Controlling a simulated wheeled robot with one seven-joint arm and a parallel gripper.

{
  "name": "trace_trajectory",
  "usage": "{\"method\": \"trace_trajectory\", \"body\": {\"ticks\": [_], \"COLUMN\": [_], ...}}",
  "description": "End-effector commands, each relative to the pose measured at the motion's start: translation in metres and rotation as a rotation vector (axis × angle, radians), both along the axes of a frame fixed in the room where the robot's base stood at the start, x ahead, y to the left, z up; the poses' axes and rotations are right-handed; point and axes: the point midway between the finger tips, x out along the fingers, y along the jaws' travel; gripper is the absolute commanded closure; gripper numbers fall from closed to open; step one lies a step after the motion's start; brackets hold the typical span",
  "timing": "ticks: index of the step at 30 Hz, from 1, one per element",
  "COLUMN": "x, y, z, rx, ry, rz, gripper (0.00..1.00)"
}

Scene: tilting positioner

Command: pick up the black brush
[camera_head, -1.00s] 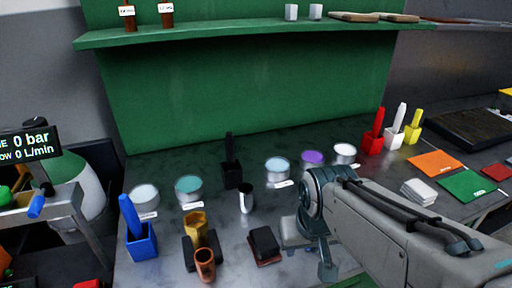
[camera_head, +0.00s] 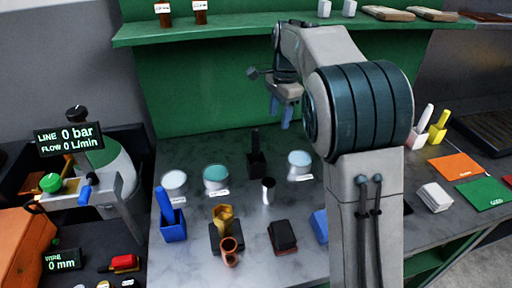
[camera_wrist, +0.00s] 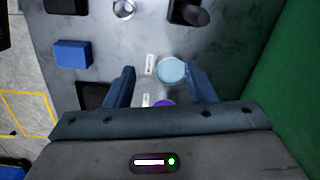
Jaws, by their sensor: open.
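The black brush (camera_head: 255,139) stands upright, handle up, in a square black holder (camera_head: 257,166) near the middle of the bench. In the wrist view the brush (camera_wrist: 196,16) shows from above at the top edge, right of centre. My gripper (camera_head: 281,112) hangs above the bench, to the right of and higher than the brush. In the wrist view my gripper (camera_wrist: 160,70) has its blue fingers spread apart, with nothing held. A light-blue-topped tin (camera_wrist: 171,71) shows between the fingers, below them.
A teal-topped tin (camera_head: 216,178) stands left of the brush and a light-blue-topped tin (camera_head: 300,163) right. A metal cup (camera_head: 268,190) stands just in front. A blue brush holder (camera_head: 172,226) is at left. The green shelf (camera_head: 240,33) overhangs behind.

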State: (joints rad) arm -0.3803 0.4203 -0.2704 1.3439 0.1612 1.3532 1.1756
Motion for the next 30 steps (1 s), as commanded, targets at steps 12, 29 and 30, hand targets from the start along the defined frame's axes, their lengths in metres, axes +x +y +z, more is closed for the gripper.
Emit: {"method": "trace_trajectory", "body": {"ticks": [12,29,30], "x": [0.047,0.046,0.046], "y": [0.064,0.065,0.065], "z": [-0.006,-0.088,-0.09], "rx": [-0.05,-0.05,-0.05], "ry": [0.041,0.041,0.041], "rz": [-0.216,-0.219,-0.218], "gripper": [0.5,0.5,0.5]}}
